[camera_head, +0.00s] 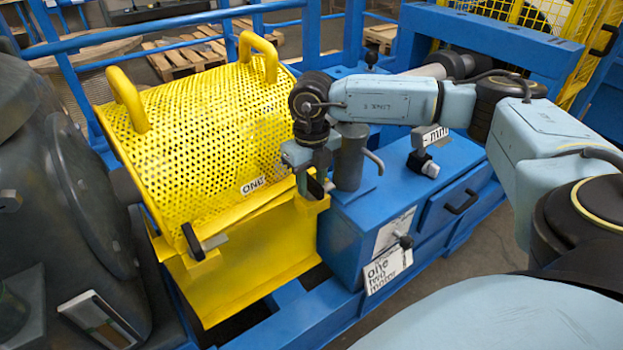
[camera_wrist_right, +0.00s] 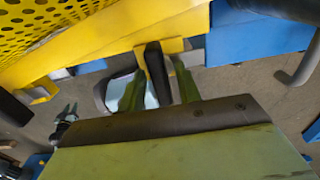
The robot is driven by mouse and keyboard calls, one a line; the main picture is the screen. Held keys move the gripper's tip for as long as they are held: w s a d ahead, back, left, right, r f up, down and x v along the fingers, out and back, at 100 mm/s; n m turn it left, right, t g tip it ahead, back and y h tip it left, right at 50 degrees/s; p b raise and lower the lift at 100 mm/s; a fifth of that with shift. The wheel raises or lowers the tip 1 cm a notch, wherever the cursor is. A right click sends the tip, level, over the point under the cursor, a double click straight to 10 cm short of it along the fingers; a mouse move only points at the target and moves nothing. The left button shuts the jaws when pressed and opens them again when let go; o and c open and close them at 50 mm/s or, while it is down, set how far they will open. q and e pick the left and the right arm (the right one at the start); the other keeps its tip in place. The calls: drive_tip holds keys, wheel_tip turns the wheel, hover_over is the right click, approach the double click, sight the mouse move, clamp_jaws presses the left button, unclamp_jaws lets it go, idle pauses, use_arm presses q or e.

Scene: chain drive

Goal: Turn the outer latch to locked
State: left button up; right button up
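A yellow perforated guard (camera_head: 200,130) with two handles stands on the blue frame. At its front left edge is a latch (camera_head: 192,242) with a dark lever. My right gripper (camera_head: 318,180) is at the guard's right front corner, largely covering a second latch there. In the right wrist view, this second latch's black lever (camera_wrist_right: 157,72) stands between the two green fingers of my right gripper (camera_wrist_right: 157,92), below a yellow bracket (camera_wrist_right: 160,46). The fingers are apart, with a gap showing beside the lever. Whether either finger touches it I cannot tell. My left gripper does not show.
A grey post (camera_head: 349,160) with a bent handle stands on the blue cabinet (camera_head: 440,170) just right of my right gripper. A labelled plate (camera_head: 388,270) is on the cabinet's front. Dark machinery (camera_head: 85,190) borders the guard on the left. Blue rails run behind.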

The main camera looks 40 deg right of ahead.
clamp_jaws()
